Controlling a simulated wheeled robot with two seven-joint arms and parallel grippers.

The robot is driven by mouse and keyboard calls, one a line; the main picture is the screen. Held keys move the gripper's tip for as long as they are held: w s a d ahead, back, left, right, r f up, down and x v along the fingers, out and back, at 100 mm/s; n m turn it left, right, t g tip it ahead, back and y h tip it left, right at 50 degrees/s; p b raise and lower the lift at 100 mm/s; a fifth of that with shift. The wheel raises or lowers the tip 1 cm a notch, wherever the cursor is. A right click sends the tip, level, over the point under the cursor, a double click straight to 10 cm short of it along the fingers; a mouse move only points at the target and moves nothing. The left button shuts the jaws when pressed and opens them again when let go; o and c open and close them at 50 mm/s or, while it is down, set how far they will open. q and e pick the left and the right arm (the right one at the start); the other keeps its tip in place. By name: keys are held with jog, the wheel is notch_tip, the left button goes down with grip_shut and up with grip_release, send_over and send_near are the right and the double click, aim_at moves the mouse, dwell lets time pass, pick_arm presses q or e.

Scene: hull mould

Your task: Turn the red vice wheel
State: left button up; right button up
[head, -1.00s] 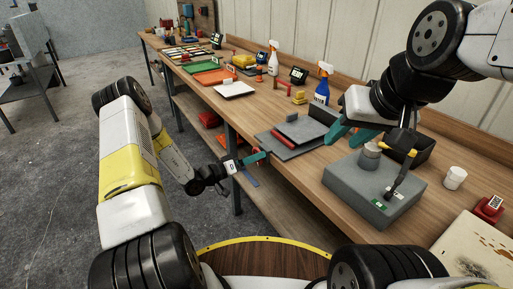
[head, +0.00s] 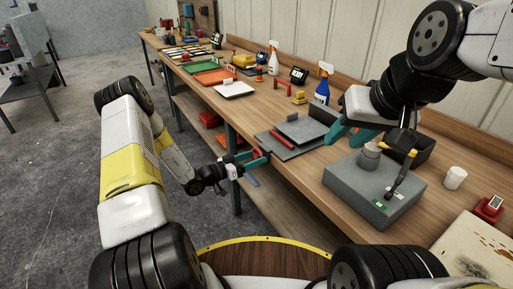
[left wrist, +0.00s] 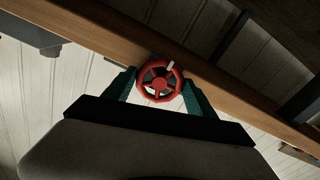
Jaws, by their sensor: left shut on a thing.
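The red vice wheel (left wrist: 159,79) is in the left wrist view, a spoked ring with a pale mark at its upper right rim. My left gripper (head: 252,160) has its teal fingers on both sides of the wheel and is shut on it at the bench's front edge. In the head view the wheel shows only as a small bit of red, largely hidden by the fingers. Grey plates (head: 300,129) lie on the bench just behind it. My right gripper (head: 351,136) is over the bench, its teal fingers apart, with nothing seen between them.
A grey box (head: 362,191) with a knob and lever stands on the bench at right, beside a white cup (head: 455,177). A blue spray bottle (head: 322,86), trays and small tools stand further back. Floor (head: 60,180) is open at left.

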pick_arm(q)
jog(key=shift+f, duration=0.15)
jog(key=o, duration=1.1)
jog(key=shift+a, duration=0.1)
jog(key=v, duration=0.7)
jog(key=shift+s+a, duration=0.25)
jog(key=shift+s, duration=0.05)
